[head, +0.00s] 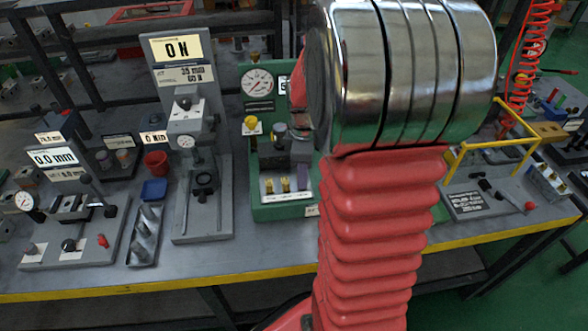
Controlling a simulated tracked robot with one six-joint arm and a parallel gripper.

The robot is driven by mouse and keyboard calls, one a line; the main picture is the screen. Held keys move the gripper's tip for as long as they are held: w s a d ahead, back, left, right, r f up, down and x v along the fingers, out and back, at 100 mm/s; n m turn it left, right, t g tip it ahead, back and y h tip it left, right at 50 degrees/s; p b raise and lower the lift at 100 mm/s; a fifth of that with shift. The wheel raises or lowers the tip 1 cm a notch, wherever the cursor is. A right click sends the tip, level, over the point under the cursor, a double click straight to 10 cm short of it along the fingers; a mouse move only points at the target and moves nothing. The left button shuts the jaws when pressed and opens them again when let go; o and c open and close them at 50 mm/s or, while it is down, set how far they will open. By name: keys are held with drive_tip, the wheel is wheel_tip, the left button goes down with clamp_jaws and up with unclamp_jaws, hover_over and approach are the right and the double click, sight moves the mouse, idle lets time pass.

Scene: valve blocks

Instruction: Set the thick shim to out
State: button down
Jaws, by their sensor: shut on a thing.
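I cannot make out a thick shim for certain. A green station (255,100) stands in the middle, left of my chrome wrist, with a round dial gauge (258,82) and a yellow knob (250,124). On its front is a pale tray (287,196) with small brass pieces (269,186) and a dark purple-grey piece (303,176). My arm's chrome wrist and red bellows fill the centre and hide the station's right side, including most of a sign there. My gripper's fingers and anything in them are hidden behind the wrist.
Left of the green station stands a grey press with an "ON" sign (176,47). Further left are a red cup (156,163), a blue bin (154,190) and a "0.0 mm" display (53,157). A yellow frame (500,144) stands on the right. The bench has a yellow front edge (150,287).

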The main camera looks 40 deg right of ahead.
drive_tip(key=shift+s+a, duration=0.15)
drive_tip(key=shift+s, duration=0.2)
drive_tip(key=c, duration=1.7)
unclamp_jaws()
drive_tip(key=shift+s, duration=0.1)
drive_tip(key=shift+c, duration=0.2)
drive_tip(key=shift+r, duration=0.1)
wheel_tip(320, 180, up, 14)
drive_tip(key=shift+f, duration=0.2)
